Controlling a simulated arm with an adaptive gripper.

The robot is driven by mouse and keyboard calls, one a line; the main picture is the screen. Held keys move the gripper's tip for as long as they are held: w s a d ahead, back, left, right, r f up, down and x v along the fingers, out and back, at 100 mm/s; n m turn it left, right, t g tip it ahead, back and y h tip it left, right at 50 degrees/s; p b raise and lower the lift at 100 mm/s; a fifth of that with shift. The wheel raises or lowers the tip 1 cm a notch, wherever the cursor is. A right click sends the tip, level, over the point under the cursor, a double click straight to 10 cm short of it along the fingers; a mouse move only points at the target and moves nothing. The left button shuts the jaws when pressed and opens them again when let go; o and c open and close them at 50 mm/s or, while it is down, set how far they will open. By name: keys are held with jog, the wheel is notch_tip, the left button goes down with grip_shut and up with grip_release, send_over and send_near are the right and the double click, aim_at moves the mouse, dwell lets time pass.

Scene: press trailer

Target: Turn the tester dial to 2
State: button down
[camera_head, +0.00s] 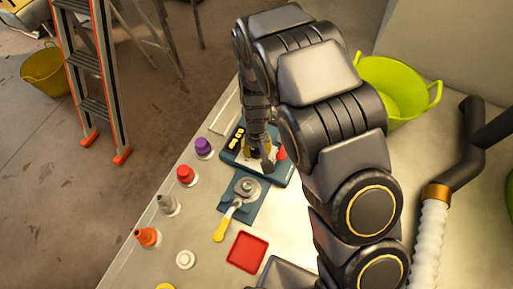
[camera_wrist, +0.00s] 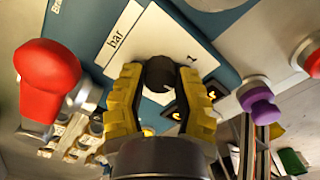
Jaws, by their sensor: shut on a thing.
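The tester is a blue panel with a white label plate (camera_wrist: 118,38) reading "bar" and a "1" in the wrist view. The same blue panel (camera_head: 283,174) shows in the head view, partly behind my arm. The dial (camera_wrist: 159,72) is a dark round knob. My gripper (camera_wrist: 160,80) has its yellow ribbed fingers on either side of the dial, shut on it. In the head view my gripper (camera_head: 258,150) reaches down onto the panel, and the dial is hidden there. I cannot make out the dial's pointer or a "2".
A red knob (camera_wrist: 48,70) stands close beside my gripper. A lever valve with a yellow handle (camera_head: 222,228) is in front of the panel. Purple (camera_head: 203,147), red (camera_head: 185,175) and other knobs line the left edge. A green tub (camera_head: 395,85) stands behind my arm.

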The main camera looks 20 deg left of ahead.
aim_at(256, 149)
jog(key=shift+m, duration=0.4)
jog(key=c, duration=0.7)
grip_release()
jog(key=shift+o, duration=0.2)
notch_tip(256, 149, up, 12)
